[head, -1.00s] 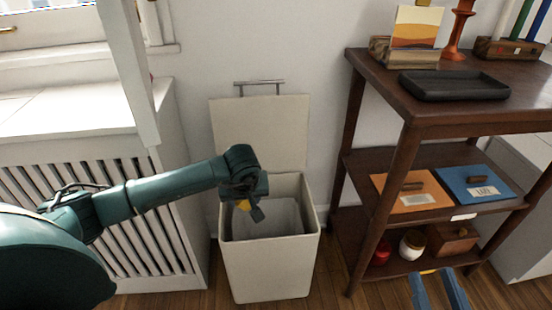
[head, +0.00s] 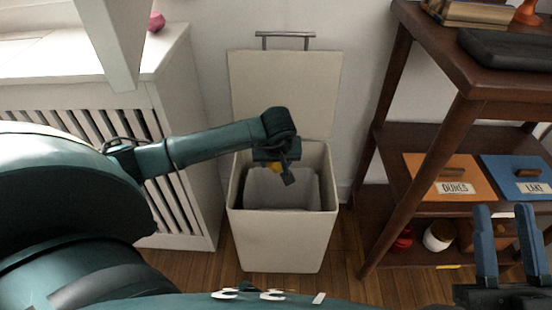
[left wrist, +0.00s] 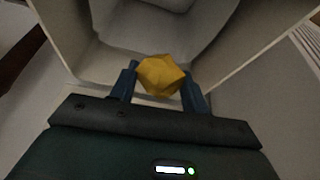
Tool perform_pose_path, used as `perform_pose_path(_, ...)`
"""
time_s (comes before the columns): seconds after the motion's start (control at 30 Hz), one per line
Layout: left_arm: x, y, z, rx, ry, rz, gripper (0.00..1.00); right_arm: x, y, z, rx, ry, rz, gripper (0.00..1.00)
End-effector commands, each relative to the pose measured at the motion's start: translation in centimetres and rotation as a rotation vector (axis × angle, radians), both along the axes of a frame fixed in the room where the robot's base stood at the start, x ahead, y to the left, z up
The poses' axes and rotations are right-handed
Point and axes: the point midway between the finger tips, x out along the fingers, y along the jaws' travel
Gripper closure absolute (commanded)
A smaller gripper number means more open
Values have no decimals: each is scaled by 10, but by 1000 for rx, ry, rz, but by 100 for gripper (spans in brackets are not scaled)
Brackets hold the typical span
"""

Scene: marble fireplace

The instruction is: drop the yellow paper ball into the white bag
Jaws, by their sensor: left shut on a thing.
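The yellow paper ball (left wrist: 160,75) sits between the two blue fingers of my left gripper (left wrist: 160,88) in the left wrist view. In the head view, my left gripper (head: 281,174) is shut on the ball (head: 275,167), which is partly hidden, over the mouth of an open cream bin (head: 280,240). A pale bag-like liner (head: 272,190) shows inside the bin, below the gripper. It also shows in the left wrist view (left wrist: 150,35), beyond the ball. My right gripper (head: 505,212) is at the lower right, its fingers apart and empty.
The bin's lid (head: 283,90) stands upright at the back, against the wall. A slatted radiator cover (head: 190,195) is to the left. A dark wooden shelf (head: 400,150) with orange and blue boxes is to the right. Wood floor shows in front of the bin.

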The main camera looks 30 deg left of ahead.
Motion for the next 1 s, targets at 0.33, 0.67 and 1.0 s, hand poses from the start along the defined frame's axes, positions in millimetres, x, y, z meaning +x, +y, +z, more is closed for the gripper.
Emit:
perform_pose_path(0.33,0,0,-4,1,0,0,75,0,0,5,-3,-37,0,69)
perform_pose_path(0.67,0,0,-3,1,-1,0,28,0,0,5,-3,-36,0,69)
perform_pose_path(1.0,-1,-1,5,0,-2,0,28,1,0,9,-2,-29,1,69)
